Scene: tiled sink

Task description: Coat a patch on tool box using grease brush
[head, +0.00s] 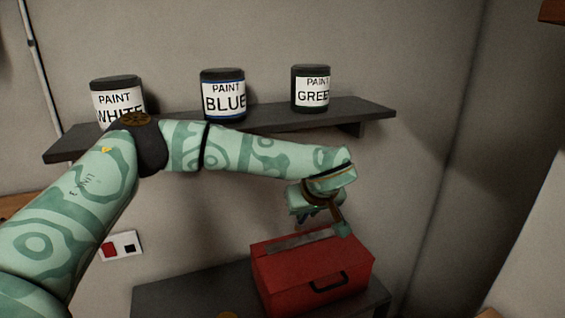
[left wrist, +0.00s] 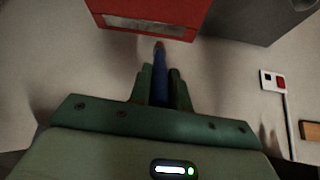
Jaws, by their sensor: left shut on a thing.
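The red tool box (head: 312,274) stands on a dark surface in the head view, with a grey strip along its top and a black handle on its front. My left gripper (head: 322,216) is just above the back of its top. In the left wrist view, my left gripper (left wrist: 160,90) is shut on a blue-handled brush (left wrist: 160,75), its reddish-brown tip pointing at the tool box (left wrist: 150,18). Whether the tip touches the box is unclear. In the head view the brush is mostly hidden behind the hand. My right gripper is not in view.
A dark wall shelf (head: 370,110) above holds a white paint can (head: 117,98), a blue paint can (head: 223,95) and a green paint can (head: 311,90). My left arm crosses in front of it. A wall socket (head: 120,246) is at left.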

